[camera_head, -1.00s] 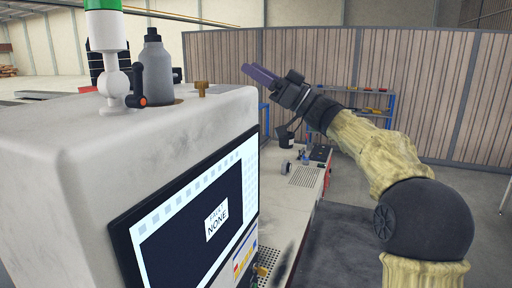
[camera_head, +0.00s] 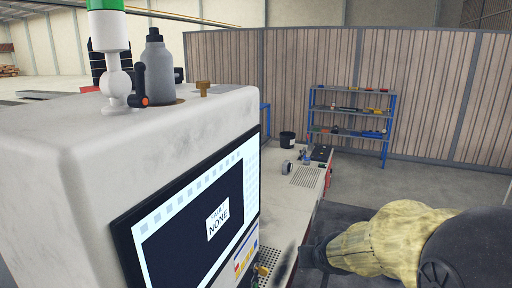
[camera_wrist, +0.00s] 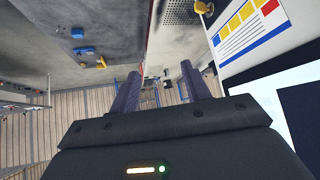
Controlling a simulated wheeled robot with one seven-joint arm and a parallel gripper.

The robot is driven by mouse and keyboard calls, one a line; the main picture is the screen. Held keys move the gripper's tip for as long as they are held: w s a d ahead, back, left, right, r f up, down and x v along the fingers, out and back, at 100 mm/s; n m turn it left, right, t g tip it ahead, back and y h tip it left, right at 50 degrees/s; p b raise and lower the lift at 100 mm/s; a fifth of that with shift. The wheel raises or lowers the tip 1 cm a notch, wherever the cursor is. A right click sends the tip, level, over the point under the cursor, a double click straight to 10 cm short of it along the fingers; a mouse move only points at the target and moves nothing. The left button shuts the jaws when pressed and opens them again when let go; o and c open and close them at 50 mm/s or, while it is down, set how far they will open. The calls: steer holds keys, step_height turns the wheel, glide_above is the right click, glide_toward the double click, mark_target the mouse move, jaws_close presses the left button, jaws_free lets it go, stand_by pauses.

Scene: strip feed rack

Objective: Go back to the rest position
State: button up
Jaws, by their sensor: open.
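My gripper (camera_wrist: 160,78) shows in the wrist view with its two dark purple fingers apart. Nothing is visible between the fingers. In the head view my arm lies low at the lower right, its yellowish sleeve reaching left toward the bench and machine front. I cannot make out the fingers there.
The white machine (camera_head: 60,140) with its screen (camera_head: 205,215) stands close on the left. A grey bottle (camera_head: 157,70) stands on top. The bench (camera_head: 300,200) carries a dark cup (camera_head: 287,139). A blue shelf rack (camera_head: 350,112) stands behind, by the panelled wall.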

steer(key=s+f+g, duration=0.3)
steer(key=s+f, duration=0.1)
steer(key=s, duration=0.4)
steer(key=s+f+g, duration=0.2)
steer(key=s+f, duration=0.2)
steer(key=s, duration=0.3)
step_height(320, 180, down, 12)
steer(key=b, duration=1.1)
steer(key=shift+s+n+g+b, duration=0.3)
steer(key=shift+s+g, duration=0.1)
steer(key=shift+s, duration=0.05)
steer(key=shift+d, duration=0.1)
